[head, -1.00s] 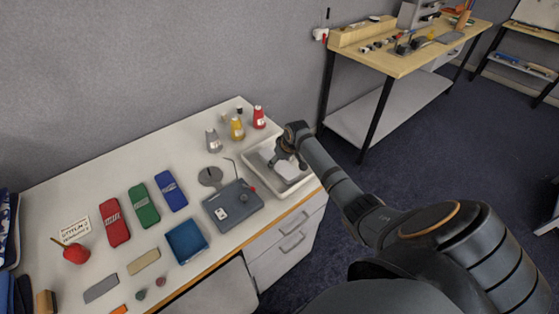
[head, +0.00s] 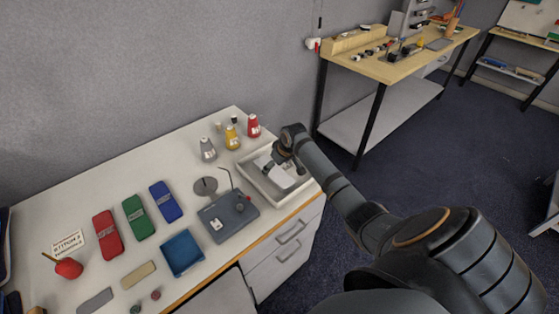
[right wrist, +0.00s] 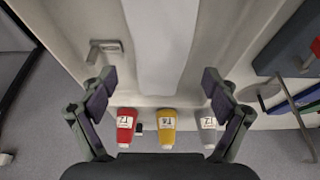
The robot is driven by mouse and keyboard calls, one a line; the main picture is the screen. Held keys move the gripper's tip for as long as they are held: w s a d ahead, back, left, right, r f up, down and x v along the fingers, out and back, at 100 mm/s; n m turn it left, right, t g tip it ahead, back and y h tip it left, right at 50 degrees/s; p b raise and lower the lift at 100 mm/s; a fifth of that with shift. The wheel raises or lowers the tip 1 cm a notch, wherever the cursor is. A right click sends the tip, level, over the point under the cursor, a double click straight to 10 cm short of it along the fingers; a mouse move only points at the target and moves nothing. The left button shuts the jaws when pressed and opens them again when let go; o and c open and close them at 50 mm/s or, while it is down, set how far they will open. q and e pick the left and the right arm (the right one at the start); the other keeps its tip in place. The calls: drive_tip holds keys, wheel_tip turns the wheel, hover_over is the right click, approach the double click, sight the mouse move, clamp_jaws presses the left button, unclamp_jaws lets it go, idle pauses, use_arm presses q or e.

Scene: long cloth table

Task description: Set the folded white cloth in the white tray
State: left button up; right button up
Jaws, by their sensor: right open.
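The white tray (head: 247,172) stands at the right end of the long table; it also shows in the right wrist view (right wrist: 205,30). The folded white cloth (head: 287,181) lies inside the tray, and in the right wrist view it is a pale strip (right wrist: 158,45) along the tray floor. My right gripper (head: 280,162) is over the tray, and its arm hides part of it. In the right wrist view its fingers (right wrist: 159,82) are spread wide, one to each side of the cloth's line, with nothing between them. My left gripper does not show.
Red (head: 254,127), yellow (head: 232,138) and grey (head: 208,150) bottles stand behind the tray. A grey device (head: 228,217) with an upright thin rod sits to its left. A blue tray (head: 182,253) and red, green and blue cases lie farther left.

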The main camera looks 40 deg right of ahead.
drive_tip(key=v, duration=0.9)
drive_tip(key=shift+r, duration=0.1)
